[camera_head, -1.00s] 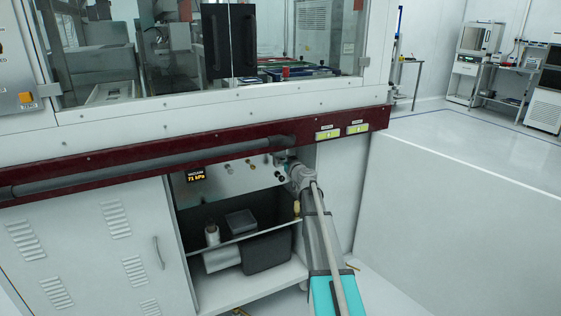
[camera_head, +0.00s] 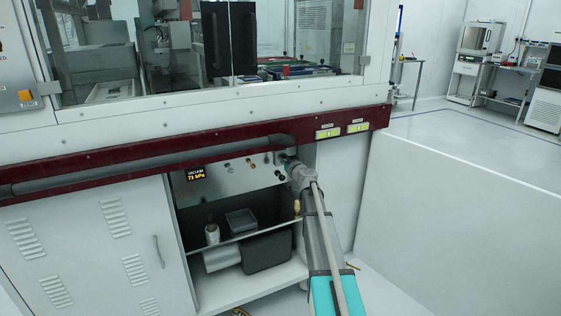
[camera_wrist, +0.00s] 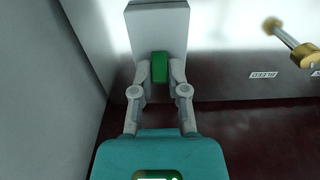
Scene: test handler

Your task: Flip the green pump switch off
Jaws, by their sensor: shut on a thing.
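The green pump switch (camera_wrist: 160,66) shows in the wrist view on the face of a pale grey box (camera_wrist: 158,25). My gripper (camera_wrist: 160,77) has one fingertip on each side of the green switch and is shut on it. In the head view my gripper (camera_head: 292,165) reaches into the upper right of the open cabinet bay, at the panel (camera_head: 225,180). My own arm and gripper hide the switch there. I cannot tell which way the switch is set.
A vacuum display (camera_head: 195,174) on the panel reads 71 kPa. A grey wall (camera_wrist: 45,80) is close on the left.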

